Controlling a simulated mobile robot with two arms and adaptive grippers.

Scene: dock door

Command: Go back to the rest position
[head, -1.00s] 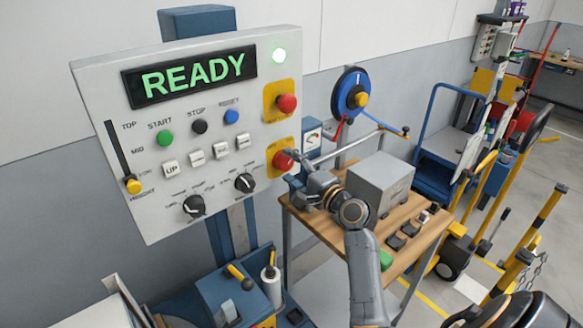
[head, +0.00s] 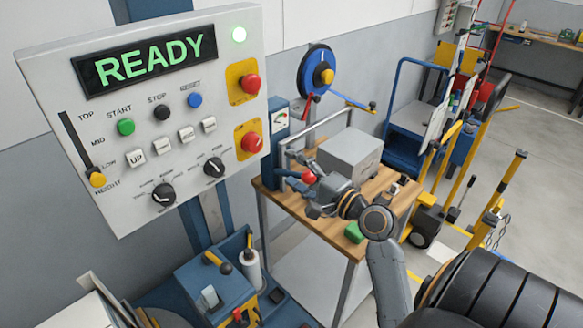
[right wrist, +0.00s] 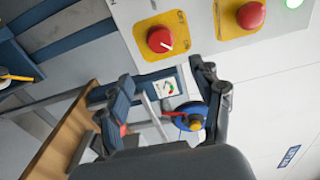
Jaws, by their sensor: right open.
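The control panel (head: 225,120) shows a green READY display (head: 146,58) and a lit green lamp (head: 239,34). My left gripper is out of view.
The wooden table (head: 377,194) bears a grey box (head: 350,153) and a green block (head: 354,232) close to my right arm. A blue wheel (head: 314,72) is on the wall behind. A blue cart (head: 415,118) and yellow posts (head: 500,205) stand to the right. Open floor lies beyond.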

